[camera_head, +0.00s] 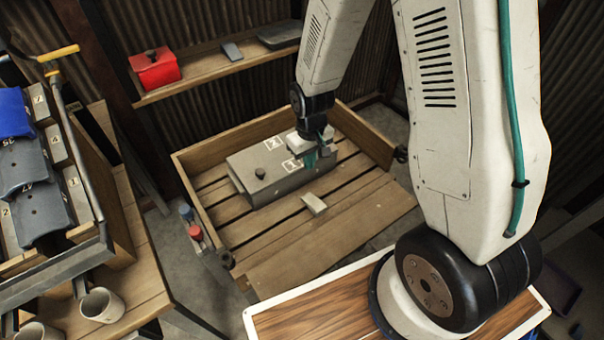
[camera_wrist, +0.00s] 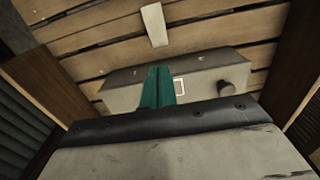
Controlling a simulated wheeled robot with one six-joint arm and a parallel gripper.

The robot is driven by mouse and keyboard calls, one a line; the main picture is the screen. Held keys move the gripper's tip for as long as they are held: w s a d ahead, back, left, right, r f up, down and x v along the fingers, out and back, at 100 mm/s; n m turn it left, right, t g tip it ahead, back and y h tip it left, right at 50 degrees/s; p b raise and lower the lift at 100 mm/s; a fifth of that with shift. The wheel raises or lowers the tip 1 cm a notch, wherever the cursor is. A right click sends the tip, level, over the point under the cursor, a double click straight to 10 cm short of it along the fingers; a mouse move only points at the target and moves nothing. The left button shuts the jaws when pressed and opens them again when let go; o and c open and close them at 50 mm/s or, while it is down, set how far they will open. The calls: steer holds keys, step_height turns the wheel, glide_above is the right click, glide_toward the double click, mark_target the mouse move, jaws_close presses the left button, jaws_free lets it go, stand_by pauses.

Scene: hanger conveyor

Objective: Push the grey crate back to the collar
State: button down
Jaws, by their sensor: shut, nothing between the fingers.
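The grey crate (camera_head: 275,183) lies on the slatted floor inside the wooden collar (camera_head: 224,140), with a dark knob on it and a white square mark near its right end. A gap of bare slats shows between it and the collar's left wall. My gripper (camera_head: 310,160) points down at the crate's right end, its teal fingers shut and empty. In the wrist view the fingers (camera_wrist: 158,86) overlap the grey crate (camera_wrist: 206,84). I cannot tell whether they touch it. My gripper and wrist hide part of the crate's right end.
A small pale block (camera_head: 314,204) lies on the slats in front of the crate. A shelf (camera_head: 205,76) with a red box (camera_head: 155,69) stands behind.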

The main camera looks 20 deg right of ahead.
mark_target(289, 159)
step_height(289, 159, down, 10)
steer(key=shift+r, duration=0.1)
steer(key=w, duration=0.2)
steer(key=shift+w+a+f, duration=0.3)
steer(key=shift+w+f, duration=0.05)
steer(key=shift+w, duration=0.05)
steer(key=shift+w+a, duration=0.1)
steer(key=shift+w, duration=0.45)
steer(key=w, duration=0.4)
steer(key=w+a, duration=0.1)
steer(key=w, duration=0.1)
steer(key=shift+w+a, duration=0.1)
steer(key=shift+w, duration=0.3)
